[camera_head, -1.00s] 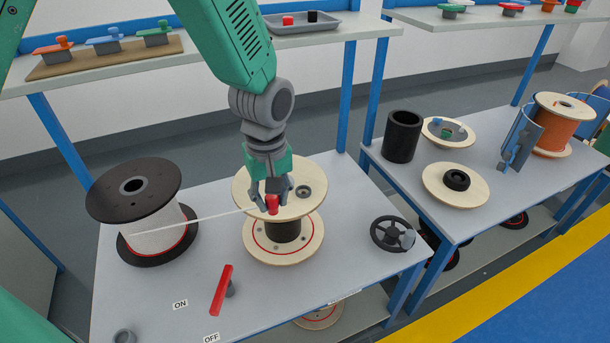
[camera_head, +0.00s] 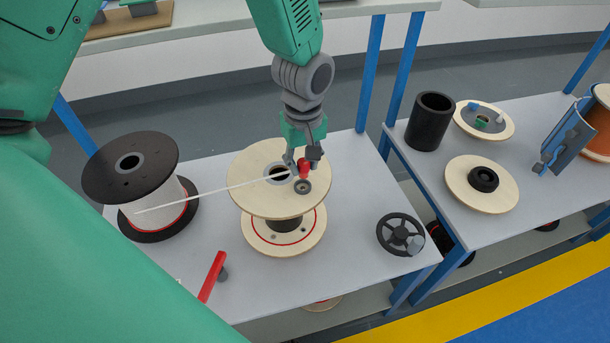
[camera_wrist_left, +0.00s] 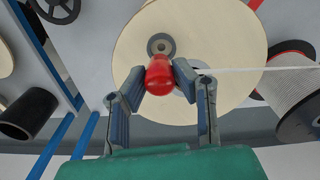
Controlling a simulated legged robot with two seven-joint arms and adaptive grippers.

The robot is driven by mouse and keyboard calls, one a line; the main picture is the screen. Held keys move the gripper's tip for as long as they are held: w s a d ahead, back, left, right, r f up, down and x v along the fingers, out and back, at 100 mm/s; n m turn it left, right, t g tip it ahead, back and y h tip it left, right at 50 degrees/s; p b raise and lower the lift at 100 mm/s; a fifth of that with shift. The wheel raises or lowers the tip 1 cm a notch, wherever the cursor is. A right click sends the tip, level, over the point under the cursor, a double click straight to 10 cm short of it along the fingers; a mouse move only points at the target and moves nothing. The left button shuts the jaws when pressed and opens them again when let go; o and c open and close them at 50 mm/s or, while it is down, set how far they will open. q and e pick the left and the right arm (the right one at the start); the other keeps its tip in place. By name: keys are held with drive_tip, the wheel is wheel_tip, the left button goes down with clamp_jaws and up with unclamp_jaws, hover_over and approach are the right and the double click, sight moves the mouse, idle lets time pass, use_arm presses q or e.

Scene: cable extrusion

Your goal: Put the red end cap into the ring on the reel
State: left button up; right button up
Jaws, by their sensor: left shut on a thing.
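The red end cap (camera_head: 304,169) is held between the fingers of my left gripper (camera_head: 303,164), above the wooden reel (camera_head: 247,195). It also shows in the left wrist view (camera_wrist_left: 160,76), between the two fingertips, with a white cable leading off to the right. The ring (camera_head: 303,187) is a small dark grey circle on the reel's top flange, just in front of the cap in the head view. In the left wrist view the ring (camera_wrist_left: 160,43) lies just beyond the cap's end. Whether the cap touches the ring is unclear. My right gripper is not in view.
A black-flanged spool (camera_head: 130,168) with white cable stands at the left, its cable (camera_head: 232,186) running to the cap. A red lever (camera_head: 212,277) and a dark handwheel (camera_head: 400,234) are near the table's front. A second table at right holds reel parts and a black cylinder (camera_head: 430,121).

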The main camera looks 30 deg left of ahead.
sight(303, 176)
use_arm(q)
drive_tip(key=shift+d+f, duration=0.1)
drive_tip(key=shift+f, duration=0.55)
wheel_tip(303, 176, down, 2)
drive_tip(key=shift+s+f, duration=0.1)
drive_tip(key=shift+f, duration=0.1)
drive_tip(key=shift+a+f, duration=0.25)
drive_tip(key=shift+f, duration=0.1)
drive_tip(key=shift+a, duration=0.1)
drive_tip(key=o, duration=0.9)
drive_tip(key=shift+d, duration=0.2)
drive_tip(key=shift+r, duration=0.1)
